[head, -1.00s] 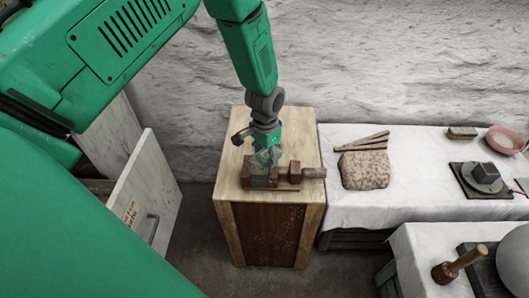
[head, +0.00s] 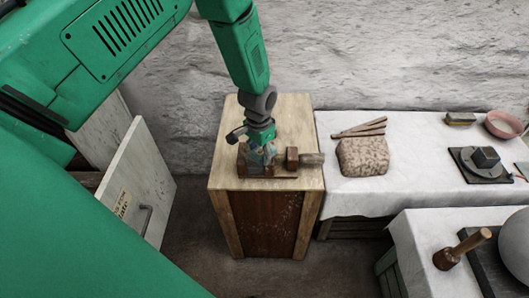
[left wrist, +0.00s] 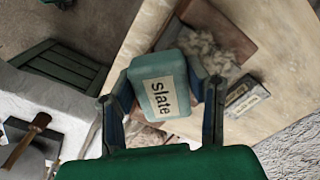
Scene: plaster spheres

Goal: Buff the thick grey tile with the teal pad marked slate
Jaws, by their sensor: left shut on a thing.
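My left gripper (head: 262,154) points down over the wooden cabinet top (head: 232,125). It is shut on the teal pad (left wrist: 158,78), which carries a white label reading "slate" in the left wrist view. One finger stands on each side of the pad. A grey labelled block (left wrist: 246,96) lies on the wood to the right of the pad; its writing is too small to read. I cannot tell whether it is the thick grey tile. Whether the pad touches anything beneath it is hidden. My right gripper is not in view.
A brown block with a handle (head: 293,158) lies right of my gripper. The cloth-covered table (head: 420,135) holds a speckled stone (head: 363,156), wooden sticks and a pink bowl (head: 503,124). A mallet (head: 460,248) stands front right. A pale cabinet door (head: 145,180) hangs open at left.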

